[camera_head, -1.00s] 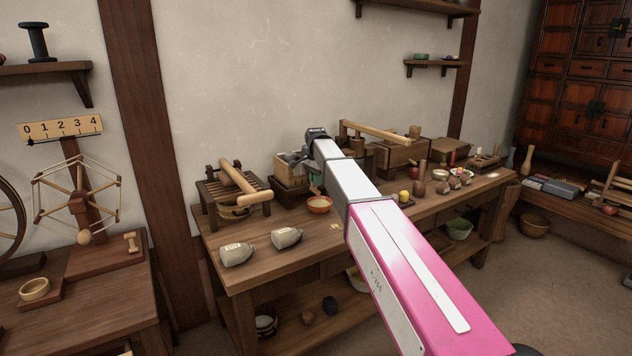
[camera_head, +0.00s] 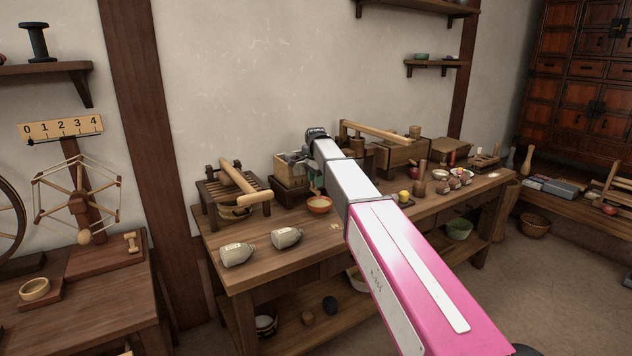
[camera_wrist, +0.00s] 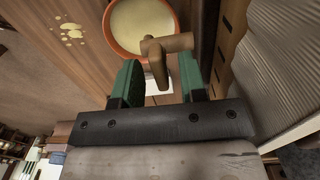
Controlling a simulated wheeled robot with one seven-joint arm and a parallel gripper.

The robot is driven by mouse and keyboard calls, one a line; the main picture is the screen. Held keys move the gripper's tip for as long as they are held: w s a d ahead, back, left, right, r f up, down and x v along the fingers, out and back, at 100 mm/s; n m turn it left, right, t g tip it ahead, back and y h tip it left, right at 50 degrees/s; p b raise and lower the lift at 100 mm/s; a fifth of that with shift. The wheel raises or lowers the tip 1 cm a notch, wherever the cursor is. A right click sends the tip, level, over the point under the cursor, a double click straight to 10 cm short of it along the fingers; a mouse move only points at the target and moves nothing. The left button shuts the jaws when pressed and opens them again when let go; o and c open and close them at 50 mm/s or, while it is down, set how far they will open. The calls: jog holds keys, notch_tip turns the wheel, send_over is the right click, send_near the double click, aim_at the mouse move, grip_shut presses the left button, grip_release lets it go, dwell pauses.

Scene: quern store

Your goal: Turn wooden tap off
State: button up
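The wooden tap (camera_wrist: 165,47) shows in the wrist view as a brown spout and handle piece, over an orange bowl (camera_wrist: 112,30) of pale cream liquid. The bowl also stands on the bench in the head view (camera_head: 319,205). My gripper (camera_wrist: 160,68) has its two green fingers apart, one on each side of the tap's lower part. I cannot tell whether either finger touches the tap. In the head view, my arm hides most of the tap area.
Pale spilled drops (camera_wrist: 71,31) lie on the wood beside the bowl. A ridged grey surface (camera_wrist: 285,60) is close on the right in the wrist view. Two pale jars (camera_head: 237,254) lie on the front left of the bench (camera_head: 300,262). A slatted rack (camera_head: 228,190) stands left of the bowl.

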jog(key=shift+r, duration=0.1)
notch_tip(320, 180, up, 11)
jog(key=shift+f, duration=0.2)
dwell(0.4)
